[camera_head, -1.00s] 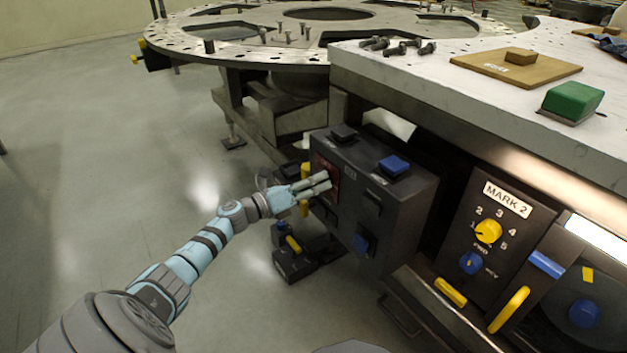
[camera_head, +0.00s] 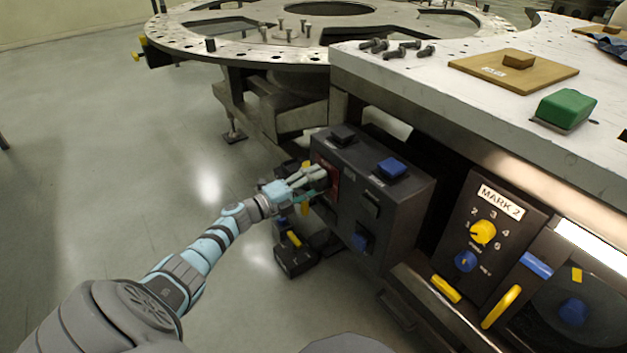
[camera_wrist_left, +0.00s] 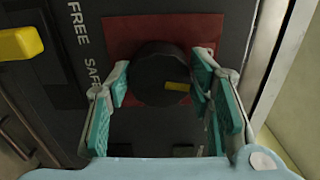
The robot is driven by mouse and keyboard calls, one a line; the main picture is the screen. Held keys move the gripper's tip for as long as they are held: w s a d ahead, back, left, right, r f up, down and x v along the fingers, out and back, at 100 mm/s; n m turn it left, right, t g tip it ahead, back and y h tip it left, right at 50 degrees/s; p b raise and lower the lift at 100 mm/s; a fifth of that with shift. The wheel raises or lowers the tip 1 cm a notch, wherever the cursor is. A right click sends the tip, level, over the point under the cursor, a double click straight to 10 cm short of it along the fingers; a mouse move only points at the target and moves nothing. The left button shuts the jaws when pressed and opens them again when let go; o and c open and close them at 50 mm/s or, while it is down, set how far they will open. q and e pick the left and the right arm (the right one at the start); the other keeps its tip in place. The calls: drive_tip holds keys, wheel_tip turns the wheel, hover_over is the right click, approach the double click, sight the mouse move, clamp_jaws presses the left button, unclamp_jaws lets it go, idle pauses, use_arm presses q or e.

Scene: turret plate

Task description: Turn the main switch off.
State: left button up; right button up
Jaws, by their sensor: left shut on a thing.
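The main switch (camera_wrist_left: 160,72) is a round black knob with a yellow mark on a red plate (camera_wrist_left: 120,38), in the left wrist view. The yellow mark sits at the knob's right. My left gripper (camera_wrist_left: 162,88) has one finger on each side of the knob and is shut on it. In the head view my left gripper (camera_head: 318,178) reaches the red plate (camera_head: 330,182) on the left face of the dark control box (camera_head: 395,225); the fingers hide the knob there. My right gripper is out of view.
The box carries a blue button (camera_head: 392,167) on top. To its right is a MARK 2 panel (camera_head: 497,225) with a yellow dial (camera_head: 482,232). A white bench (camera_head: 440,80) overhangs above. A yellow part (camera_wrist_left: 20,43) lies left in the wrist view. The floor at left is clear.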

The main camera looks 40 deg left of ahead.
use_arm(q)
drive_tip(key=shift+n, duration=1.2)
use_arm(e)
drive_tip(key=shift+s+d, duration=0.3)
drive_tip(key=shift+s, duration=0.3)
use_arm(q)
drive_tip(key=shift+f, duration=0.1)
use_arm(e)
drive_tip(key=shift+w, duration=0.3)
use_arm(q)
drive_tip(key=o, duration=1.2)
drive_tip(key=shift+c, duration=0.2)
drive_tip(key=v, duration=1.2)
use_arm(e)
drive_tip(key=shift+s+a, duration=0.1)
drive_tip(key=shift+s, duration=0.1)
